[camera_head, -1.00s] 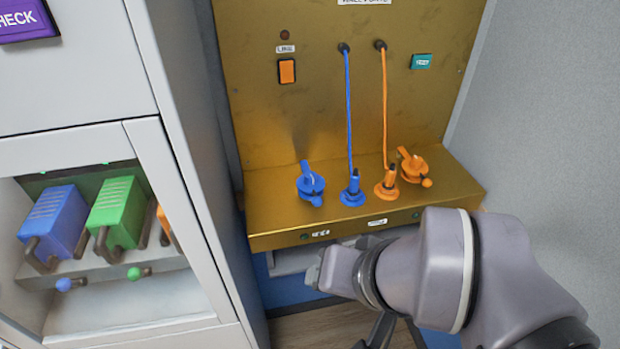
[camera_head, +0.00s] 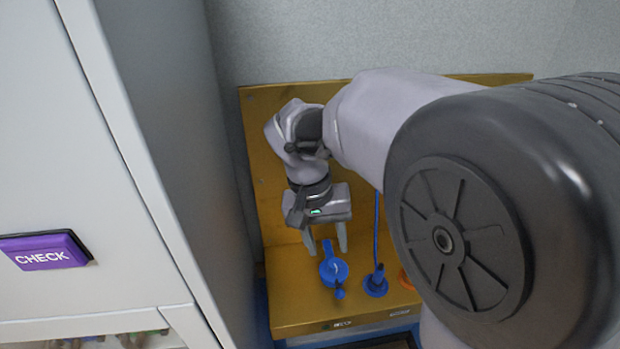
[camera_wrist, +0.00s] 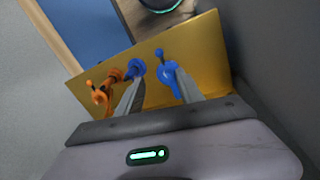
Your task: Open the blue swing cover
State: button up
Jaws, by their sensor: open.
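The blue swing cover (camera_head: 333,271) sits on the gold ledge at the left end, with a small knob toward the front. It also shows in the wrist view (camera_wrist: 166,76), partly hidden by one finger. My gripper (camera_head: 326,249) points down just behind and above the cover, its two fingers apart and empty. In the wrist view the fingers (camera_wrist: 157,77) reach toward the ledge, with the cover by the right finger. I cannot tell whether a finger touches it.
The blue plug (camera_head: 376,283) with its cable stands just right of the cover. Orange fittings (camera_wrist: 98,94) lie farther along the gold ledge (camera_head: 290,300). A white cabinet with a purple CHECK button (camera_head: 45,251) stands at left. My arm hides the panel's right side.

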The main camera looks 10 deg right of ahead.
aim_at(339, 290)
jog(key=d+f+b, duration=0.1)
jog(key=f, duration=0.4)
jog(key=s+d+f+b, duration=0.1)
jog(key=f+b, duration=0.1)
jog(key=f, duration=0.4)
jog(key=d+f+b, duration=0.1)
jog(key=f+b, duration=0.1)
jog(key=f, duration=0.3)
jog(key=shift+s+d+f, duration=0.15)
jog(key=shift+f, duration=0.15)
grip_shut()
dwell(0.4)
